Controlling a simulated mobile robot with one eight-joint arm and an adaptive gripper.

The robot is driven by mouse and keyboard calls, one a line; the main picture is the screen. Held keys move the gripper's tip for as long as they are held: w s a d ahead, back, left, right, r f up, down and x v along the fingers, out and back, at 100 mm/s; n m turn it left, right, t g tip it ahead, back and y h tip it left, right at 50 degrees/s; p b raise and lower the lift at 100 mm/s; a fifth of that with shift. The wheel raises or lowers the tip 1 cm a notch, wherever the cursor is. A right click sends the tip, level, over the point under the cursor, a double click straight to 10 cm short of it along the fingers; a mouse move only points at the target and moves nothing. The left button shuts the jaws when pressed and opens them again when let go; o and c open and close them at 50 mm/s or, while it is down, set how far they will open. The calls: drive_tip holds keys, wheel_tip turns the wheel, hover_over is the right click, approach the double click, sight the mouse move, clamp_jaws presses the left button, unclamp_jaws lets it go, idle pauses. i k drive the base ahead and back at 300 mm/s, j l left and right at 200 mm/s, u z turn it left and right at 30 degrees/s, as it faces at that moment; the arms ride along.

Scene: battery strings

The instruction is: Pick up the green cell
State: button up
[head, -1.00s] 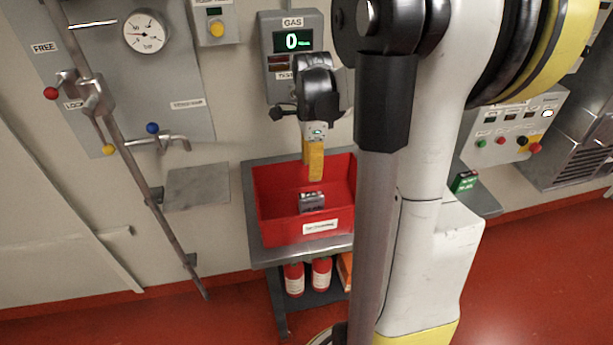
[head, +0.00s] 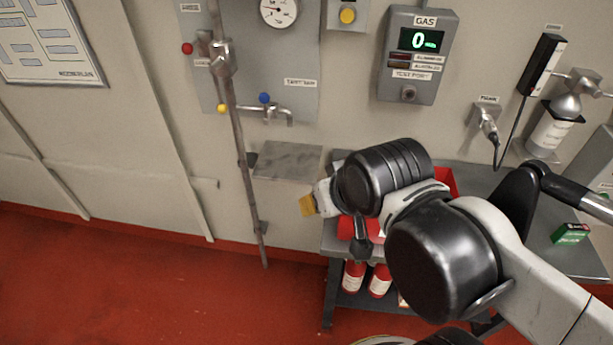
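The green cell (head: 570,233), a small green block with a dark top, rests on the right part of the grey bench (head: 588,262). My gripper (head: 307,206) is at the middle of the head view, pointing left with its yellow end in front of the wall. It is well to the left of the green cell and apart from it. Whether its fingers are open or shut does not show from this side.
A red bin (head: 447,182) on the bench is mostly hidden behind my arm. Red cylinders (head: 354,276) stand on the lower shelf. A grey wall shelf (head: 288,162), a gas panel (head: 417,55) and a cable holder (head: 487,120) are behind. Bench around the green cell looks clear.

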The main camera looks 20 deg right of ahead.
sight(568, 232)
drive_tip(key=z, duration=0.4)
drive_tip(key=l+z, duration=0.1)
drive_tip(key=z, duration=0.75)
drive_tip(key=l+z, duration=0.1)
drive_tip(key=z, duration=0.75)
drive_tip(key=i+z, duration=0.1)
drive_tip(key=z, duration=0.35)
drive_tip(key=i+l+u, duration=0.2)
drive_tip(key=l+u, duration=0.3)
drive_tip(key=i+l+u, duration=0.1)
drive_tip(key=l+u, duration=0.7)
drive_tip(key=u, duration=0.15)
